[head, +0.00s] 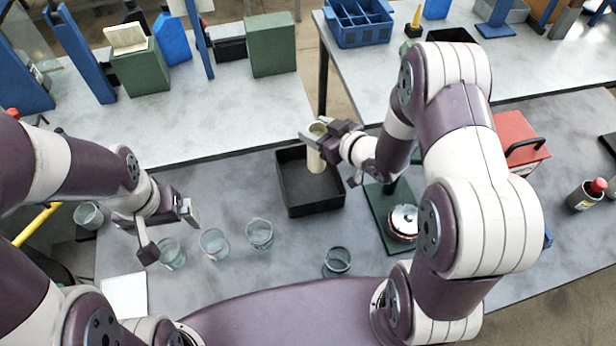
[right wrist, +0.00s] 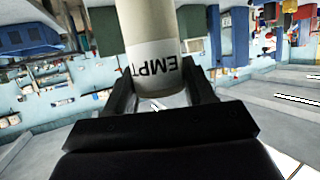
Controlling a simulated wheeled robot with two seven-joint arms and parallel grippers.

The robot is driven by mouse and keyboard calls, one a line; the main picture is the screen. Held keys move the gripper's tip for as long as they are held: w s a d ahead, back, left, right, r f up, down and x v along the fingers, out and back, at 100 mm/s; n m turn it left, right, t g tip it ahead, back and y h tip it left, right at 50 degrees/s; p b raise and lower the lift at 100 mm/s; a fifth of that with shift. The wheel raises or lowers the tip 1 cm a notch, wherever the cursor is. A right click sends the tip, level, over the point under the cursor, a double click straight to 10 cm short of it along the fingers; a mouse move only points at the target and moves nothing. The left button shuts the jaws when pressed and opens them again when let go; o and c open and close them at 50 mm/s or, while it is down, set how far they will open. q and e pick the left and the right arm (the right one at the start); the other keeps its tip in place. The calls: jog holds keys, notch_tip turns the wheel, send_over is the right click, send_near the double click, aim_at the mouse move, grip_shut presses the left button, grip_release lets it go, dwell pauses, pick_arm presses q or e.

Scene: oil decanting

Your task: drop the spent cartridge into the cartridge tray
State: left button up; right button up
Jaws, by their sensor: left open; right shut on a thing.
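The spent cartridge (head: 316,158) is a cream cylinder held upright in my right gripper (head: 325,137). In the right wrist view the cartridge (right wrist: 150,45) shows the letters "EMPT" on a white band, between the two black fingers. In the head view it appears over the black cartridge tray (head: 310,208), near its back right part; I cannot tell its exact height. The visible tray floor looks empty. My left gripper (head: 170,230) is open and empty, near the glass beakers at the left.
Several clear beakers (head: 215,243) stand in front and left of the tray. A green stand with a round metal part (head: 403,221) is right of it. A red box (head: 518,145) and a bottle (head: 585,194) are further right. A white pad (head: 125,296) lies at front left.

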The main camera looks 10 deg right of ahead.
jog(key=f+b, duration=0.1)
jog(key=f, duration=0.1)
jog(key=w+f+b, duration=0.1)
jog(key=f, duration=0.1)
jog(key=shift+w+a+f+b, duration=0.15)
jog(key=shift+w+f+b, duration=0.05)
jog(key=shift+f+b, duration=0.15)
jog(key=shift+s+r, duration=0.25)
jog(key=shift+s, duration=0.05)
jog(key=o, duration=1.3)
jog(key=shift+s, duration=0.15)
jog(key=shift+o, duration=0.6)
jog(key=shift+w+f, duration=0.1)
jog(key=shift+w, duration=0.15)
pick_arm(q)
jog(key=f, duration=0.3)
jog(key=w+f+b, duration=0.1)
jog(key=f, duration=0.1)
jog(key=shift+a, duration=0.1)
pick_arm(e)
jog(key=v, duration=1.2)
jog(key=shift+s+r, duration=0.2)
jog(key=shift+s, duration=0.1)
